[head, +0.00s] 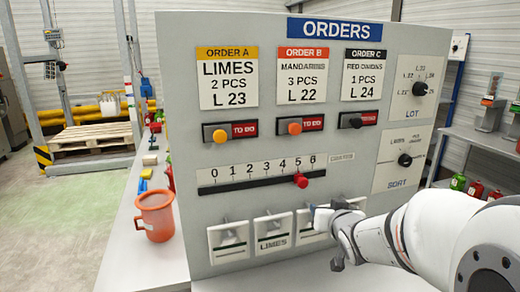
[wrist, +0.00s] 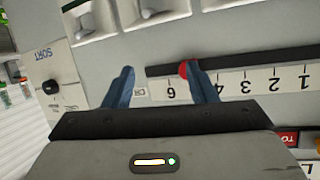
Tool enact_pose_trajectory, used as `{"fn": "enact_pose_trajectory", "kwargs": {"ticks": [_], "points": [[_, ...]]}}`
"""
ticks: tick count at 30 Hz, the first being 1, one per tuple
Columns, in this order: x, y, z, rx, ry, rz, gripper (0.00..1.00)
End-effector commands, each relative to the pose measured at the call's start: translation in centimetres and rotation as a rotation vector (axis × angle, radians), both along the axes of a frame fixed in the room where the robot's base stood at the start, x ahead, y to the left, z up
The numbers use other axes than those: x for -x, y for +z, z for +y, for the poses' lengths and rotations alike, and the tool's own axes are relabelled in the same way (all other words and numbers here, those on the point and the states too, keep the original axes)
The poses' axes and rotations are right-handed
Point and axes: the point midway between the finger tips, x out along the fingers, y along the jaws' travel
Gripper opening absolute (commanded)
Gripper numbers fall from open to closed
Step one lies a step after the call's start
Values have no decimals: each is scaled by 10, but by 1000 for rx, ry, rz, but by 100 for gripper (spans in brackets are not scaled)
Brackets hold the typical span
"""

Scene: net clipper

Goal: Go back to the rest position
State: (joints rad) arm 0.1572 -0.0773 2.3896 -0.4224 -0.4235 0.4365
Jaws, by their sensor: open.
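My gripper (head: 322,216) is in front of the lower right part of the grey orders panel (head: 400,35), near the row of white switch plates. In the wrist view my gripper (wrist: 160,78) shows two blue fingers spread apart with nothing held between them. The red slider knob (head: 300,180) stands near 5 on the 0 to 6 scale. In the wrist view the red knob (wrist: 184,70) shows beside one finger, which partly covers it; I cannot tell whether they touch. My white arm reaches in from the right.
The panel carries order cards, three coloured sliders, a lot dial (head: 419,89) and a sort dial (head: 405,160). An orange-red mug (head: 155,216) stands on the table left of the panel. A shelf with several jars (head: 475,188) is at right. Open floor lies at left.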

Motion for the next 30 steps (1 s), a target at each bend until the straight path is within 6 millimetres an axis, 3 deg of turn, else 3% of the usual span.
{"fn": "enact_pose_trajectory", "kwargs": {"ticks": [8, 15, 18, 24, 30], "points": [[92, -23, 1, 93, -88, 388, 52], [192, -42, 24, 103, -30, 733, 52], [223, -46, 33, 99, 13, 835, 52], [254, -49, 42, 91, 59, 933, 52], [256, -49, 43, 91, 62, 939, 52]]}}
